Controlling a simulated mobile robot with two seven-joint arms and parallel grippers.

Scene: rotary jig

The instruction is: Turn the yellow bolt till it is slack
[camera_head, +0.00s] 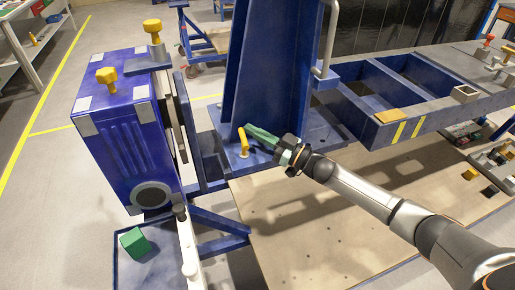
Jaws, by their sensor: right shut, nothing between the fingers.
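A yellow bolt (243,142) with a bent handle stands upright on the blue base plate (225,157) at the foot of the tall blue column. My right gripper (250,129), with green fingers, reaches in from the right and is shut. Its fingertips are close to the top of the bolt, on its right side, with nothing held between them. I cannot tell whether the fingers touch the bolt. My left gripper is not in view.
A blue box (118,135) with yellow knobs (107,77) stands at left. The tall blue column (262,65) rises right behind the bolt. A blue frame (395,95) extends right.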

